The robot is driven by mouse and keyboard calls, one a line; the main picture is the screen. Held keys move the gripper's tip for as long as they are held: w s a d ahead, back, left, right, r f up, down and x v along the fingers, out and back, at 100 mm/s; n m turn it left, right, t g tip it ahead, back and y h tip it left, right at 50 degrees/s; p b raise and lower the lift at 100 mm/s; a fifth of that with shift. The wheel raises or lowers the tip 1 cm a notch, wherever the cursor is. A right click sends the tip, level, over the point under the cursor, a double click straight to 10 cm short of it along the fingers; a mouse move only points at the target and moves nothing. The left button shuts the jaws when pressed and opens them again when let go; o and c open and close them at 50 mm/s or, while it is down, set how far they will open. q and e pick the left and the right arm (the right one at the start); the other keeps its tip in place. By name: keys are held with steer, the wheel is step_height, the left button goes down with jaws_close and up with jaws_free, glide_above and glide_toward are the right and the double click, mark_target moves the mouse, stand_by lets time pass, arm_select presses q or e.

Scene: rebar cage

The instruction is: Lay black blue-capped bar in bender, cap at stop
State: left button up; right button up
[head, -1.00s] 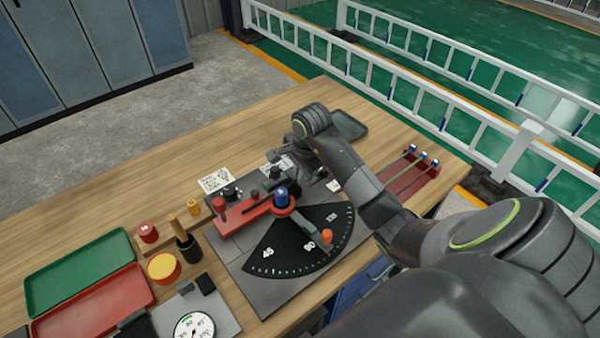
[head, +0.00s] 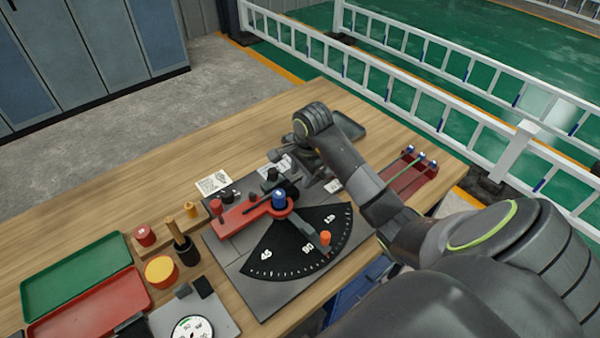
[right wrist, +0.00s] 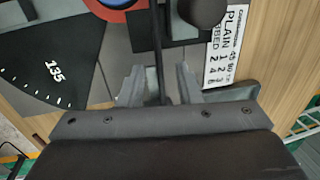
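The bender (head: 240,214) is a red arm and dark plate with a blue-topped round post (head: 279,199) and a black angle dial (head: 290,247). A thin black bar (right wrist: 157,45) runs from beside the post back between the fingers of my right gripper (right wrist: 158,82). The fingers stand apart, with a gap on each side of the bar. In the head view the right gripper (head: 318,177) is low behind the bender, partly covered by its own arm. The bar's blue cap cannot be made out, nor its contact with a stop. My left gripper is out of view.
A red rack (head: 410,178) with blue-capped ends and a green bar stands right of my right arm. An orange-knobbed lever (head: 325,240) lies over the dial. Green (head: 75,272) and red (head: 92,303) trays, cups and a gauge (head: 193,328) occupy the left. The back-left tabletop is clear.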

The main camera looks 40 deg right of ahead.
steer(key=r, duration=0.2)
steer(key=shift+s+r+b, duration=0.2)
steer(key=shift+r+b, duration=0.15)
steer(key=shift+r, duration=0.05)
steer(key=s+r+p, duration=0.3)
steer(key=r+p, duration=0.9)
steer(key=r, duration=0.2)
steer(key=shift+d+r+p, duration=0.15)
steer(key=shift+p, duration=0.25)
stand_by(0.3)
